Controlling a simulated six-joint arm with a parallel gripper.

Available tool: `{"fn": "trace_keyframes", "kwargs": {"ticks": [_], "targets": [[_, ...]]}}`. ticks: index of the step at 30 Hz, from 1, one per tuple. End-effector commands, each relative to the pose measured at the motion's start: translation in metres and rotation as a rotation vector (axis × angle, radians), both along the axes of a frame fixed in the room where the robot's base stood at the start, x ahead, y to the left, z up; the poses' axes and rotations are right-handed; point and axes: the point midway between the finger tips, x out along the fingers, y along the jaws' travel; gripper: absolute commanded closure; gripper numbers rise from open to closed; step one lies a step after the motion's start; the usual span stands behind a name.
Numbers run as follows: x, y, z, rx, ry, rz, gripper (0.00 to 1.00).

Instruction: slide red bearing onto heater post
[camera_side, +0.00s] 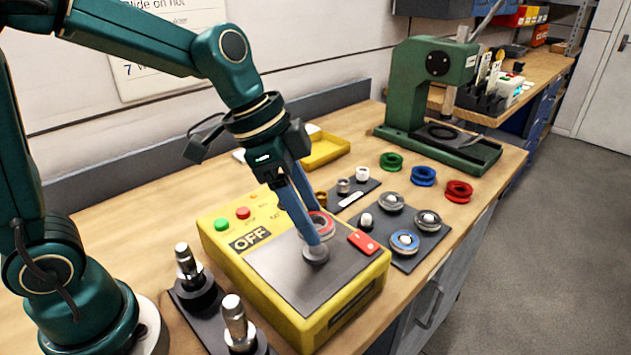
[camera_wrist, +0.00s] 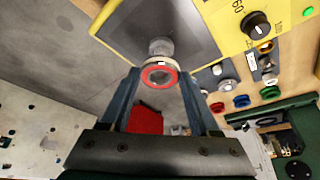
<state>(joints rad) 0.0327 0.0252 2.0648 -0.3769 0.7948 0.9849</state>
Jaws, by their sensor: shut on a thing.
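The red bearing (camera_side: 324,222), a ring with a red face, is between the two blue fingers of my gripper (camera_side: 315,224). My gripper is shut on it, and the fingers hide part of it in the side view. The heater post (camera_side: 316,253) is a short grey cylinder on the dark plate of the yellow heater (camera_side: 345,306). The bearing is close above the post in the side view. In the wrist view, the bearing (camera_wrist: 147,77) faces the camera with the post (camera_wrist: 160,46) just beyond it. I cannot tell whether they touch.
A red block (camera_side: 363,242) lies at the heater's right edge. Right of the heater, a dark tray (camera_side: 428,247) holds several bearings. Green (camera_side: 391,161), blue (camera_side: 422,176) and red (camera_side: 459,191) rings lie behind, before a green press (camera_side: 425,85). Two metal-topped tools stand at the front left.

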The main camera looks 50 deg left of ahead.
Motion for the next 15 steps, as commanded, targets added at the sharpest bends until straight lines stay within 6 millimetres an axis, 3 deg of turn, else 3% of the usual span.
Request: {"fn": "trace_keyframes", "kwargs": {"ticks": [15], "targets": [[0.000, 0.000, -0.015, -0.001, 0.000, 0.001, 1.00]]}}
